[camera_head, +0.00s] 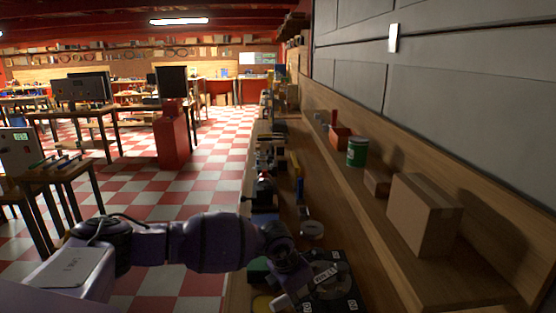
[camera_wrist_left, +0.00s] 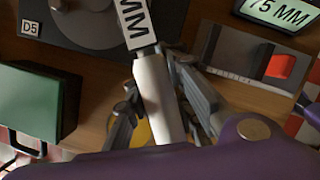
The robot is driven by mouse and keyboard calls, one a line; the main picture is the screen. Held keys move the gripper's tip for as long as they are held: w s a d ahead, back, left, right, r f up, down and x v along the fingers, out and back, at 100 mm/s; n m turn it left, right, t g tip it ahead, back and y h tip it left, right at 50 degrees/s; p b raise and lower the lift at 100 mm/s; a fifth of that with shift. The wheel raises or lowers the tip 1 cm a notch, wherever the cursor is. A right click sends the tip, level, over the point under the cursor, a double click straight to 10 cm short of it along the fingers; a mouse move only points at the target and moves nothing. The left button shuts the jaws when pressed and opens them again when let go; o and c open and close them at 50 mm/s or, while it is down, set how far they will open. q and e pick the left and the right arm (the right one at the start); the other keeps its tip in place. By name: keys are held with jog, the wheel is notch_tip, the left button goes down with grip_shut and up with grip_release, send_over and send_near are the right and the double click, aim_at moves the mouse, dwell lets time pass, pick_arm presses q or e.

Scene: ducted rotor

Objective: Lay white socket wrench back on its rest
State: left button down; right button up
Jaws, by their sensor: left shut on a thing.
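The white socket wrench (camera_wrist_left: 155,95) is a white cylinder with a black-lettered "MM" label at its upper end. It lies between the fingers of my left gripper (camera_wrist_left: 160,105), which is shut on it. I cannot tell from these views which thing is the wrench's rest. My right gripper is not in view.
A dark plate (camera_wrist_left: 90,28) marked D5 with a round grey part lies beyond the wrench. A green case (camera_wrist_left: 38,100) stands left, a grey holder with a red block (camera_wrist_left: 280,66) right. A cardboard box (camera_head: 420,215) and a green can (camera_head: 356,152) are on the shelf.

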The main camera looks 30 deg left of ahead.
pick_arm(q)
jog(key=shift+r, duration=0.1)
jog(key=shift+r, duration=4)
jog(key=s+d+r, duration=0.2)
jog(key=s+r, duration=0.2)
jog(key=s, duration=0.5)
jog(key=shift+s+d, duration=0.3)
jog(key=shift+d, duration=0.1)
